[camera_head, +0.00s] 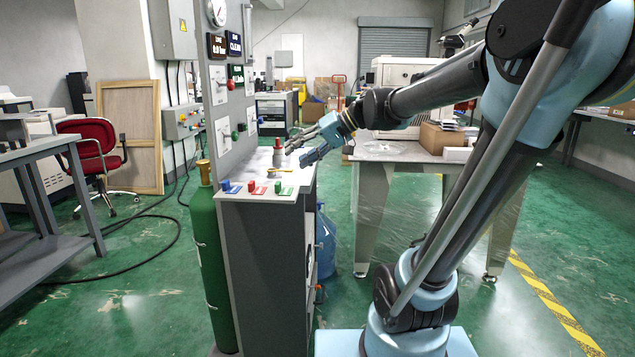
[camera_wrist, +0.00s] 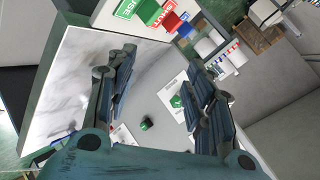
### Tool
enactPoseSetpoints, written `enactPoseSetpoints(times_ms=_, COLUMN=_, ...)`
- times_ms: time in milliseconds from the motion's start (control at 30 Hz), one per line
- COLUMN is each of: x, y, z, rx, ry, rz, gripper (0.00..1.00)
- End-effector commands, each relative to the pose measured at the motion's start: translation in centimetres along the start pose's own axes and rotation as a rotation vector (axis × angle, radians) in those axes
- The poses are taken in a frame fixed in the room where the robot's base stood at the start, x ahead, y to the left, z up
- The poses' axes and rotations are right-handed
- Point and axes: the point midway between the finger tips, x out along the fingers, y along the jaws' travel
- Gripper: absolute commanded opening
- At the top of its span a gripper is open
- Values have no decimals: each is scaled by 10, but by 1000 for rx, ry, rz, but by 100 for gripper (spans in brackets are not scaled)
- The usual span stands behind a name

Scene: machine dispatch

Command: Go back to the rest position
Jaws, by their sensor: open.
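My gripper (camera_head: 296,153) reaches out to the left over the top of the grey console (camera_head: 262,215), close to its upright panel (camera_head: 225,110). Its fingers are apart in the head view. The wrist view also shows my gripper (camera_wrist: 160,72) with two dark fingers spread and nothing between them. A red-topped grey piece (camera_head: 278,157) stands on the console just left of the fingertips. I cannot tell whether they touch. A green knob (camera_wrist: 147,123) on a grey surface shows beyond the fingers in the wrist view.
A white table (camera_head: 385,153) with a cardboard box (camera_head: 440,138) is behind my arm.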

Motion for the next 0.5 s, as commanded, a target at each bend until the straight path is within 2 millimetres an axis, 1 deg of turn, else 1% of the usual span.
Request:
enactPoseSetpoints(times_ms=33, x=-2, y=15, z=22, rx=11, ry=-16, rz=54, gripper=48)
enactPoseSetpoints(times_ms=67, x=-4, y=25, z=34, rx=19, ry=-26, rz=90, gripper=48)
enactPoseSetpoints(times_ms=100, x=-6, y=38, z=50, rx=29, ry=-39, rz=136, gripper=48)
enactPoseSetpoints(times_ms=267, x=-18, y=90, z=116, rx=73, ry=-89, rz=328, gripper=48)
enactPoseSetpoints(times_ms=300, x=-22, y=103, z=132, rx=85, ry=-99, rz=375, gripper=48)
enactPoseSetpoints(times_ms=367, x=-28, y=122, z=156, rx=102, ry=-115, rz=448, gripper=48)
enactPoseSetpoints(times_ms=400, x=-32, y=135, z=171, rx=115, ry=-124, rz=497, gripper=48)
enactPoseSetpoints(times_ms=467, x=-39, y=154, z=195, rx=133, ry=-136, rz=571, gripper=48)
enactPoseSetpoints(times_ms=500, x=-44, y=166, z=210, rx=146, ry=-143, rz=620, gripper=48)
